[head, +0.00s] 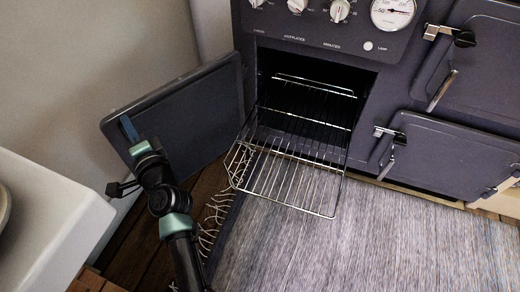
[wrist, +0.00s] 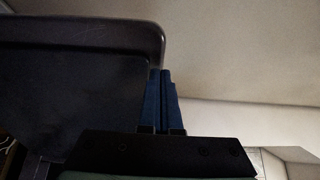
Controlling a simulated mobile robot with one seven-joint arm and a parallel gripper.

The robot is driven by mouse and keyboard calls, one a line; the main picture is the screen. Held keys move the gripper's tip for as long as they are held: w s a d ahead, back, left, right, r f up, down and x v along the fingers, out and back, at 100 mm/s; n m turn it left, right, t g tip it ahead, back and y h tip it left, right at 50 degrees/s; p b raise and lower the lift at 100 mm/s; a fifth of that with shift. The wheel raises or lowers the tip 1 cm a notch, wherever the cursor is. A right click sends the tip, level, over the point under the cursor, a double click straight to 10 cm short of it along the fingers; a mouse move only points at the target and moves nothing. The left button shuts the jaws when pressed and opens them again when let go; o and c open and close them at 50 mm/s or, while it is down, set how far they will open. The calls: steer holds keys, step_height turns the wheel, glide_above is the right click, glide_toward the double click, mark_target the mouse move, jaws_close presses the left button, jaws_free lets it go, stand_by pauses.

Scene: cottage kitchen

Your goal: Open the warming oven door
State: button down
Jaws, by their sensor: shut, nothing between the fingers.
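The warming oven door (head: 185,112) stands swung wide open to the left of its oven opening (head: 310,75). Its dark inner face is toward the head camera. In the wrist view the dark door panel (wrist: 75,85) fills the left side. My gripper (head: 127,125) is at the door's outer left part, in front of its face in the head view. In the wrist view my gripper (wrist: 160,75) has its blue fingers together and empty, by the door's edge. I cannot tell whether the fingers touch the door.
A wire rack (head: 290,180) sticks out of the open oven over the grey rug (head: 350,235). Other closed oven doors (head: 445,155) are on the right. A white basin or counter (head: 45,220) stands at the lower left. A pale wall (head: 90,50) is behind the door.

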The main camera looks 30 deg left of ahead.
steer(key=shift+d, duration=0.1)
stand_by(0.4)
steer(key=p+v, duration=0.1)
steer(key=v, duration=1.1)
steer(key=shift+s+d+p, duration=0.2)
steer(key=shift+d+p, duration=0.15)
